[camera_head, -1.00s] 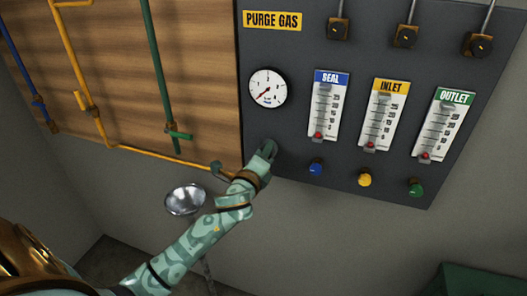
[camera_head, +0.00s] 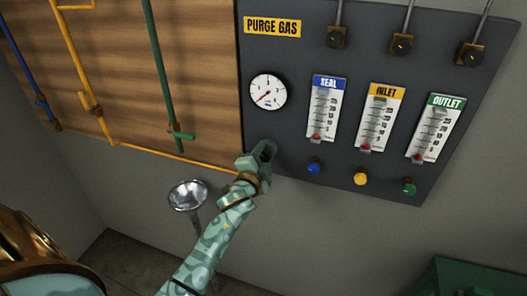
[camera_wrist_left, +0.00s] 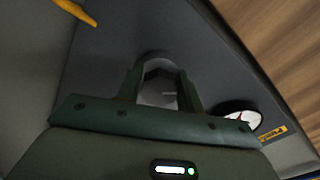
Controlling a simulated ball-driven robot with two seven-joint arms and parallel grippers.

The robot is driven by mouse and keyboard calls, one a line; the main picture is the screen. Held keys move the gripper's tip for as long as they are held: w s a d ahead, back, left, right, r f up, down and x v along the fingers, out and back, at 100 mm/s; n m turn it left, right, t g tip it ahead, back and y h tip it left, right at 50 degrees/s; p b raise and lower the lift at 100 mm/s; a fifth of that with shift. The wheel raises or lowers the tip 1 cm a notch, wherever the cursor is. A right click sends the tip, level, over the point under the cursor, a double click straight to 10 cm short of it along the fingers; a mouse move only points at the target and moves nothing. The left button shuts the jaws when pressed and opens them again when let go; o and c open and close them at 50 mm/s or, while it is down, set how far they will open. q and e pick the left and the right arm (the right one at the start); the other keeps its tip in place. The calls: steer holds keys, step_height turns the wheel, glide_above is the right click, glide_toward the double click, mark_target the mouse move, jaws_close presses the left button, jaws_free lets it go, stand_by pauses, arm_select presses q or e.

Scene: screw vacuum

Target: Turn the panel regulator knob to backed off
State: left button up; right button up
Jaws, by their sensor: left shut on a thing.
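The purge gas panel (camera_head: 300,65) is dark grey and hangs on the wall. My left gripper (camera_head: 267,152) is at the panel's lower left, below the round gauge (camera_head: 268,91). It is shut on the regulator knob, which the fingers mostly hide in the head view. In the left wrist view the grey knob (camera_wrist_left: 158,86) sits between the two fingers of my left gripper (camera_wrist_left: 160,88). The gauge (camera_wrist_left: 236,116) shows there at the right. In the head view its red needle points to the lower left. My right gripper is not in view.
Three flow meters, seal (camera_head: 325,110), inlet (camera_head: 380,117) and outlet (camera_head: 435,128), stand right of the gauge. Below them are blue (camera_head: 314,167), yellow (camera_head: 361,178) and green (camera_head: 409,188) knobs. A metal bowl (camera_head: 187,195) is left of my forearm. Pipes cross the wooden board.

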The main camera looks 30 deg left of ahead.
arm_select(q)
steer(key=n+p, duration=0.3)
steer(key=n, duration=0.2)
steer(key=n+p, duration=0.1)
steer(key=n, duration=0.2)
steer(key=shift+d+f+p, duration=0.1)
steer(key=shift+p, duration=0.3)
steer(key=shift+f+n+p, duration=0.15)
steer(key=shift+n+p, duration=0.25)
steer(key=shift+n, duration=0.5)
steer(key=o, duration=1)
